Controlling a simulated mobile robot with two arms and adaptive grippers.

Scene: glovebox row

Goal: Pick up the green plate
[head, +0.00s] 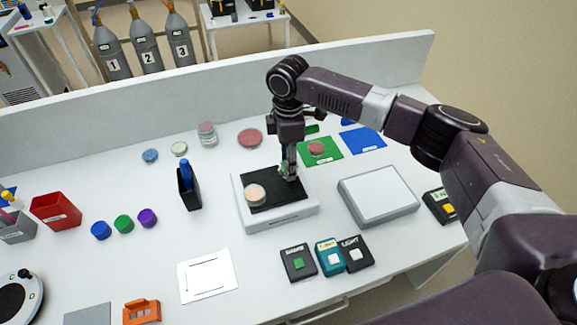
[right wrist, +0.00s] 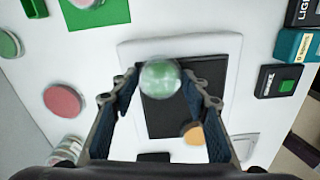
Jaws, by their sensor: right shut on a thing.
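The green plate (right wrist: 160,78), a small round clear dish with green in it, sits between the fingertips of my right gripper (right wrist: 158,82). My right gripper is shut on it. In the head view my right gripper (head: 288,172) points down over the black pad (head: 273,203) of a white device, and only a sliver of the green plate (head: 283,168) shows beside the fingers. I cannot tell whether the plate touches the pad. A pale orange dish (head: 255,195) lies on the pad's front left and shows in the right wrist view (right wrist: 193,134). My left gripper is not in view.
A red dish (head: 317,148) lies on a green mat (head: 331,156), with a blue mat (head: 362,141) beside it. A grey box (head: 378,196) stands right of the device. A black holder (head: 189,187) stands left of it. Button boxes (head: 299,263) are in front.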

